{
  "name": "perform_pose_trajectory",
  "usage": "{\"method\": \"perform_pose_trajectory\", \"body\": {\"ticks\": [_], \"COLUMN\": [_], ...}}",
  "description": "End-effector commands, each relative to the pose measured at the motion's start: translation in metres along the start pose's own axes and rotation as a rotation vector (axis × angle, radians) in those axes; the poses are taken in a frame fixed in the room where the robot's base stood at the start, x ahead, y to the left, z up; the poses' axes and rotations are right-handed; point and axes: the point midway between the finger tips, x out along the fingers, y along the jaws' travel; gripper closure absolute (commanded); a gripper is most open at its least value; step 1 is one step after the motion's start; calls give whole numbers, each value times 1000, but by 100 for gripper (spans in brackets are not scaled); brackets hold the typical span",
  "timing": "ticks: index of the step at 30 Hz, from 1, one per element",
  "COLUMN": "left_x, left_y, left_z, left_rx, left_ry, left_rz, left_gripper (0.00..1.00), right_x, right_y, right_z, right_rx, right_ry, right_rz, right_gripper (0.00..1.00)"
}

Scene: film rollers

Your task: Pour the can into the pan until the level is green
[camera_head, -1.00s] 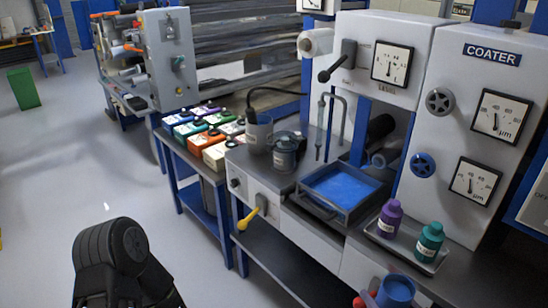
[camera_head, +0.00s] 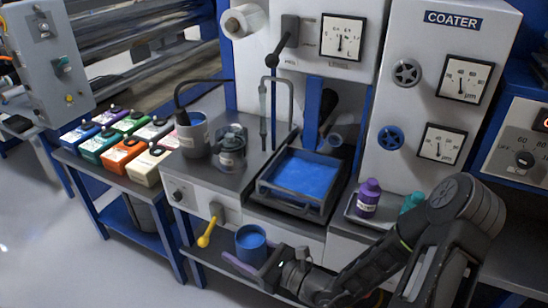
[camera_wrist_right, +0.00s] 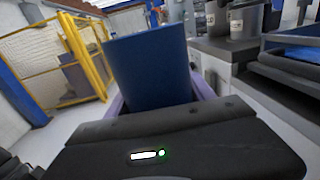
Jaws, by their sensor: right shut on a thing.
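The can (camera_head: 250,247) is blue and looks about upright, with its dark mouth facing up; its contents are hard to tell. My right gripper (camera_head: 248,262) is shut on it, with pale purple fingers on either side. In the right wrist view the can (camera_wrist_right: 150,70) fills the space between the fingers. The gripper and can are in front of the coater bench, lower than and apart from the pan. The pan (camera_head: 266,200) is a dark square tray on the bench, holding blue liquid (camera_head: 306,174). No green level shows. My left gripper is out of view.
A yellow-handled lever (camera_head: 207,233) sticks out just left of the can. A purple bottle (camera_head: 368,198) and a partly hidden teal bottle (camera_head: 412,202) stand right of the pan. A grey pot (camera_head: 192,135) and a jar (camera_head: 229,148) stand left, and bent pipes (camera_head: 290,100) rise behind.

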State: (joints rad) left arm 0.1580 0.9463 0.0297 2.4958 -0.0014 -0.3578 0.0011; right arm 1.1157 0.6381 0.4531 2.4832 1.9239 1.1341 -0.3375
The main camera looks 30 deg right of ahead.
Motion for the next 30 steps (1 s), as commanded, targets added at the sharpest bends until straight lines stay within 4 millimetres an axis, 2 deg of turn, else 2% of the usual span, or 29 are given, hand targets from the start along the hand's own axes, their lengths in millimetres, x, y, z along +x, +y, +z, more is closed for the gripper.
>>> {"method": "perform_pose_trajectory", "body": {"ticks": [1,4,12,16,20,23,26,30], "left_x": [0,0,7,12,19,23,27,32], "left_y": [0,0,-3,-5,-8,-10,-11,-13], "left_z": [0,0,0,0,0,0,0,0], "left_rx": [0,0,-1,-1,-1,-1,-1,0], "left_ry": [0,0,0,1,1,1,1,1], "left_rz": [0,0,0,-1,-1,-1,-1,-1], "left_gripper": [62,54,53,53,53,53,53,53], "right_x": [0,2,19,33,54,69,82,93], "right_y": [0,2,22,12,-23,-59,-99,-159], "right_z": [1,1,7,6,8,18,36,70], "right_rx": [-1,-1,-5,-8,-10,-12,-12,-10], "right_ry": [-2,-3,-4,-5,-6,-9,-10,-12], "right_rz": [1,6,78,93,64,18,-48,-159], "right_gripper": [100,100,100,100,100,100,100,100]}}
